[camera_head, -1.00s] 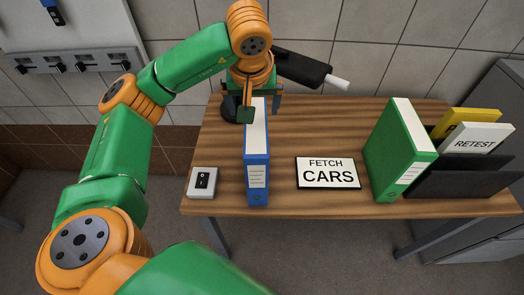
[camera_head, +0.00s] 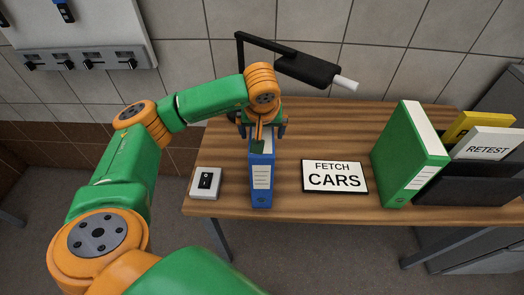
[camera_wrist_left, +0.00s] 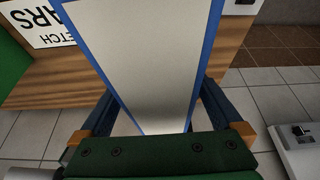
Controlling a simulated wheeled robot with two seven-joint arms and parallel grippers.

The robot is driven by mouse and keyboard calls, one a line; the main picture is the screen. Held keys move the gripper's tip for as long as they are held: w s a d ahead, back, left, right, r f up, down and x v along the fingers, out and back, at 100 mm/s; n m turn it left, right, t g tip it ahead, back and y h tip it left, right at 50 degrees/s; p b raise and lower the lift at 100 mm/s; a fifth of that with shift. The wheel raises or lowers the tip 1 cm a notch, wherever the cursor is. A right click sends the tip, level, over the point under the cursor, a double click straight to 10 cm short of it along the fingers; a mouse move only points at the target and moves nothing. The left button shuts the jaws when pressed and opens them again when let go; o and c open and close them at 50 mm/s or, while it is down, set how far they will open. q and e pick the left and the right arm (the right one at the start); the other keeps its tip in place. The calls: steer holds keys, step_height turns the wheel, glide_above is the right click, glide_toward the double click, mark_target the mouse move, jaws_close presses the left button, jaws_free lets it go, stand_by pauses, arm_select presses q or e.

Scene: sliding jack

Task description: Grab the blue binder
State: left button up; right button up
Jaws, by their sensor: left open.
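The blue binder (camera_head: 261,185) stands upright on the wooden table, its labelled spine facing me. My left gripper (camera_head: 263,130) is above the binder's far part and open, with one finger on each side of it. In the left wrist view, the pale top of the binder (camera_wrist_left: 150,55) with its blue edges runs between the two dark fingers of the left gripper (camera_wrist_left: 156,97). Whether the fingers touch the binder is unclear. The right gripper is not in view.
A switch box (camera_head: 206,183) lies left of the binder on the table (camera_head: 320,135). A "FETCH CARS" sign (camera_head: 335,177) lies right of it. Farther right stand a green binder (camera_head: 408,155) and a dark file holder (camera_head: 460,184). A black lamp (camera_head: 308,68) reaches over the back.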

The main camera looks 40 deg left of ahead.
arm_select(q)
steer(key=shift+f+b, duration=0.25)
steer(key=shift+b, duration=0.05)
stand_by(0.4)
jaws_close()
